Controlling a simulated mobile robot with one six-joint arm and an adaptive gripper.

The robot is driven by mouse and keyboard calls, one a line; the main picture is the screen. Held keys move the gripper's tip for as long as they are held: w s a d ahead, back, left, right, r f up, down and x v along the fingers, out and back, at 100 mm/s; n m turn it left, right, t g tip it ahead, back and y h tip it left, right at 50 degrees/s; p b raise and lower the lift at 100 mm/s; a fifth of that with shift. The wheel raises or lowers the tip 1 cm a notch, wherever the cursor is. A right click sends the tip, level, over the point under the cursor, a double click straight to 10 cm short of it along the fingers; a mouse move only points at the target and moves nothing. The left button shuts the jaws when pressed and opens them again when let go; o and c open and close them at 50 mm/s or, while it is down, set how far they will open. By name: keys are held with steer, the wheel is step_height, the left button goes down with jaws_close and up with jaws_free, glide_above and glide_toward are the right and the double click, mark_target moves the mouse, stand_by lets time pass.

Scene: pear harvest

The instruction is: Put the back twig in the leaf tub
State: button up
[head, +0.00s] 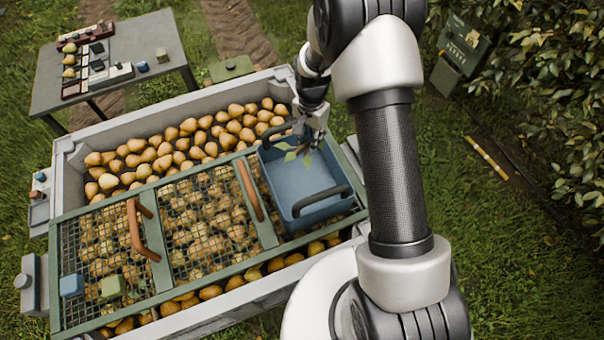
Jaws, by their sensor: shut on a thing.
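The leaf tub (325,203) is a blue open box with dark handles, at the right end of the big pear bin. My gripper (309,137) is over the tub's far side, reaching down from the arm. It is shut on a twig with small green leaves (290,156). The leaves show against the tub's inside, near its far left wall. The twig's stem is mostly hidden at the fingers. I cannot tell whether the twig touches the tub.
The grey bin (72,165) is full of pears. A green mesh frame (155,238) with brown handles covers its near half, with a blue block (72,286) and a green block (113,286) on it. A grey table (150,42) stands at the back left; bushes are at the right.

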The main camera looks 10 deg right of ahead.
step_height(320, 180, down, 5)
steer(key=b, duration=0.3)
steer(key=shift+f, duration=0.2)
steer(key=o, duration=0.9)
steer(key=shift+c, duration=0.2)
step_height(320, 180, up, 12)
steer(key=shift+r, duration=0.1)
